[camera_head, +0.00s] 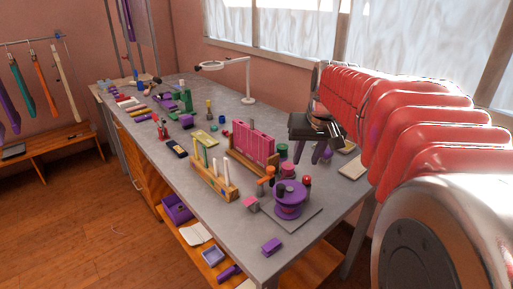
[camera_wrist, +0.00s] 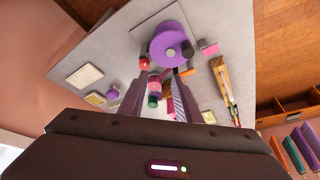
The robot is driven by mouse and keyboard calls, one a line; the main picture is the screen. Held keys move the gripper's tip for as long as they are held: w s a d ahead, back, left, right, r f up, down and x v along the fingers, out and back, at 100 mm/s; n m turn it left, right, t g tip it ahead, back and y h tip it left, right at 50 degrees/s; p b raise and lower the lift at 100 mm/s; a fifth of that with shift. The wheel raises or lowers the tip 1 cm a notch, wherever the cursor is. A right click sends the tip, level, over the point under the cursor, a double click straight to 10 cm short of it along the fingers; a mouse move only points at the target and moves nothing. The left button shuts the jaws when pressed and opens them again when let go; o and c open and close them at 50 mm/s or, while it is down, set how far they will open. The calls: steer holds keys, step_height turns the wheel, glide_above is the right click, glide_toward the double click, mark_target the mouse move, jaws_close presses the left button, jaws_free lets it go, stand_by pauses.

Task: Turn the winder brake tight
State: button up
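The winder, a purple round drum (camera_head: 288,208) with small knobs on top, stands on a grey square plate (camera_head: 312,217) near the table's front corner. In the wrist view the winder (camera_wrist: 162,50) is seen from above, with a dark knob (camera_wrist: 187,47) by its rim. I cannot tell which part is the brake. My gripper (camera_head: 322,156) hangs above the table, behind and to the right of the winder and apart from it. In the wrist view its two fingers (camera_wrist: 158,102) are spread, with thread spools (camera_wrist: 154,88) seen beyond the gap. It holds nothing.
A lamp (camera_head: 247,80) stands farther back.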

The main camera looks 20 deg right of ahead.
mark_target(307, 176)
steer(key=shift+m, duration=0.3)
steer(key=d, duration=0.1)
steer(key=w+d, duration=0.1)
steer(key=d, duration=0.1)
steer(key=w+d, duration=0.1)
steer(key=d, duration=0.1)
steer(key=shift+f, duration=0.2)
steer(key=shift+a, duration=0.1)
steer(key=x, duration=1.3)
steer(key=shift+f, duration=0.4)
steer(key=shift+c, duration=0.5)
steer(key=shift+w, duration=0.1)
jaws_close()
